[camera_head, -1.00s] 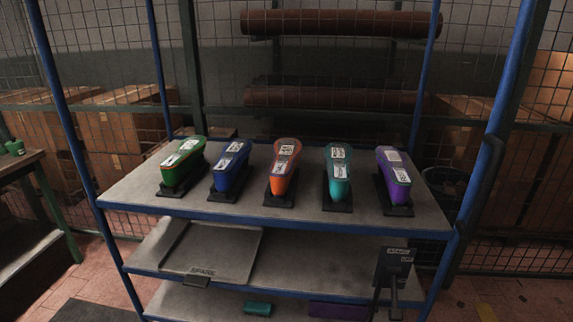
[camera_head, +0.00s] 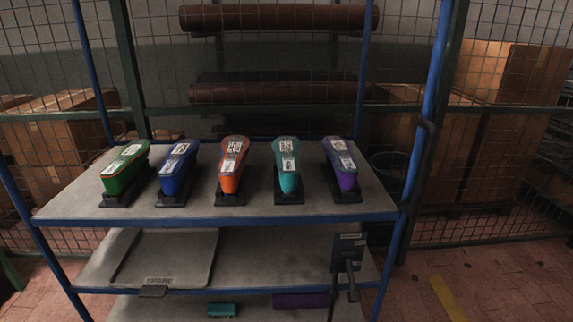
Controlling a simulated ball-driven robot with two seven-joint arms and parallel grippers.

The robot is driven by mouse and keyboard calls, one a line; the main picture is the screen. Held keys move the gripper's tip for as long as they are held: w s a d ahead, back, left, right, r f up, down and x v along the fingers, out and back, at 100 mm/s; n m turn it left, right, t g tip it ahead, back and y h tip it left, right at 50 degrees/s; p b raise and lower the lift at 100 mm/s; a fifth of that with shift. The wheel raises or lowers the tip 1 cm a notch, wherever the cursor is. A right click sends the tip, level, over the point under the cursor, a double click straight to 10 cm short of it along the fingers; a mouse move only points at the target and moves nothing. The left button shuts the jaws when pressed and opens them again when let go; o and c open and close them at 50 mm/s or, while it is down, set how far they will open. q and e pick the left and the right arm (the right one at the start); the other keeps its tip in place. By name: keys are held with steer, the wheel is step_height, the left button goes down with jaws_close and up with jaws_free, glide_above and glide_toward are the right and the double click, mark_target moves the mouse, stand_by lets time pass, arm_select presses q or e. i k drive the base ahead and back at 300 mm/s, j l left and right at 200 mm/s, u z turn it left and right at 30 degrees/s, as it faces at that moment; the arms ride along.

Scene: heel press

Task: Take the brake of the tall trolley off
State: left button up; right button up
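The tall trolley has a blue frame and grey shelves; the bare front of its upper shelf (camera_head: 130,212) shows. A dark box with small pale labels (camera_head: 348,248) is fixed at the front right of the trolley, by the middle shelf. A dark lever (camera_head: 352,283) hangs down from the box. The label text is too small to read, so I cannot tell the brake's setting from it. The trolley's wheels are below the picture. Neither of my grippers is in view.
Several shoe-shaped pieces, including an orange one (camera_head: 232,165), stand on dark bases on the upper shelf. A grey board (camera_head: 168,257) lies on the middle shelf. Wire mesh, brown rolls (camera_head: 280,18) and cartons (camera_head: 510,75) are behind.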

mark_target(353, 295)
steer(key=u, duration=0.95)
steer(key=l+u, duration=0.4)
steer(key=k+l+u, duration=0.15)
steer(key=l+u, duration=0.25)
steer(key=k+l+u, duration=0.15)
steer(key=l+u, duration=0.25)
steer(key=k+l+u, duration=0.2)
steer(key=l+u, duration=0.2)
steer(key=k+l+u, duration=0.2)
steer(key=u, duration=0.2)
steer(key=k+l+u, duration=0.15)
steer(key=u, duration=0.25)
steer(key=k+u, duration=0.4)
steer(key=k+l+u, duration=0.1)
steer(key=k, duration=0.45)
steer(key=k+l, duration=0.15)
steer(key=k, duration=0.4)
steer(key=k+z, duration=0.2)
steer(key=k, duration=0.3)
steer(key=k+z, duration=0.2)
steer(key=k, duration=0.35)
steer(key=k+l+z, duration=0.2)
steer(key=k, duration=0.3)
steer(key=i+l+z, duration=0.1)
steer(key=l+z, duration=0.15)
steer(key=l, duration=0.1)
